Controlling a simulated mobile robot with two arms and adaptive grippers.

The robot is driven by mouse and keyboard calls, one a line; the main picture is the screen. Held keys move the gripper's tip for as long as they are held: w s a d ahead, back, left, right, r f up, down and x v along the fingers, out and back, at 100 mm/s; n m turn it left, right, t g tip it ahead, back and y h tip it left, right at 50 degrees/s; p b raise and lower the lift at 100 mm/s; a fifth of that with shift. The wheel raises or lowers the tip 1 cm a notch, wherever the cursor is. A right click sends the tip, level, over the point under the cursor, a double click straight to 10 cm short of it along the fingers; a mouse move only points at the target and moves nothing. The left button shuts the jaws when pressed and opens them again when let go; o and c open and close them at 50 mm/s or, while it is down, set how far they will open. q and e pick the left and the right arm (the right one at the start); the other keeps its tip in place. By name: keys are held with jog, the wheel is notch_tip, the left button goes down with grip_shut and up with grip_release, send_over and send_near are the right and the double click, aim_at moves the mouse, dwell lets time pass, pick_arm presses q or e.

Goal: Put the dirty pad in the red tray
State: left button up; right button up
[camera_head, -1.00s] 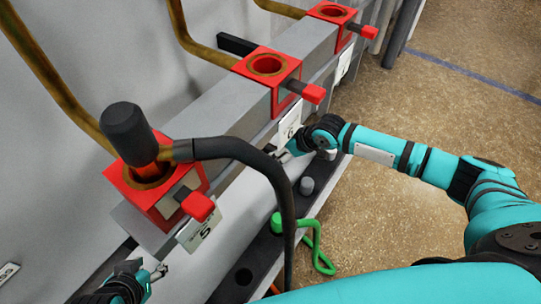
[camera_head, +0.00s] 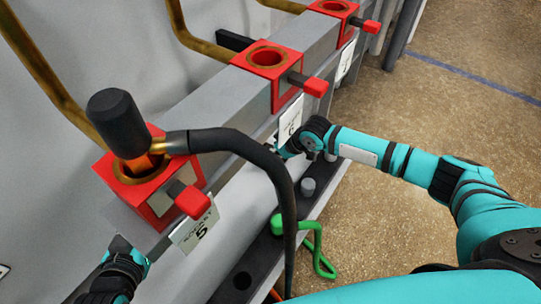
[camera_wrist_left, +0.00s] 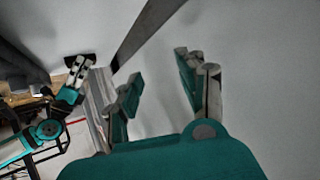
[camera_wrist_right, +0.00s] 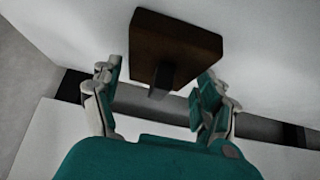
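A dark brown square block (camera_wrist_right: 178,45) with a grey tab on its lower side shows in the right wrist view. It may be the dirty pad, but I cannot be sure. My right gripper (camera_wrist_right: 160,92) is open, with one finger on each side of the tab and visible gaps beside it. In the head view the right gripper (camera_head: 284,147) is by the rail below card 6, its fingertips mostly hidden. My left gripper (camera_wrist_left: 157,85) is open and empty near a pale surface. In the head view it (camera_head: 130,256) is at the lower left, below the near socket. I recognise no red tray.
Red sockets (camera_head: 267,59) with red-tipped handles line a grey rail (camera_head: 228,108). A black plug with a thick cable (camera_head: 232,146) sits in the near socket. A green bent-rod object (camera_head: 315,245) is by the dark lower ledge (camera_head: 240,281). Open floor (camera_head: 450,120) lies right.

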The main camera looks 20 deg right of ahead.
jog(key=c, duration=1)
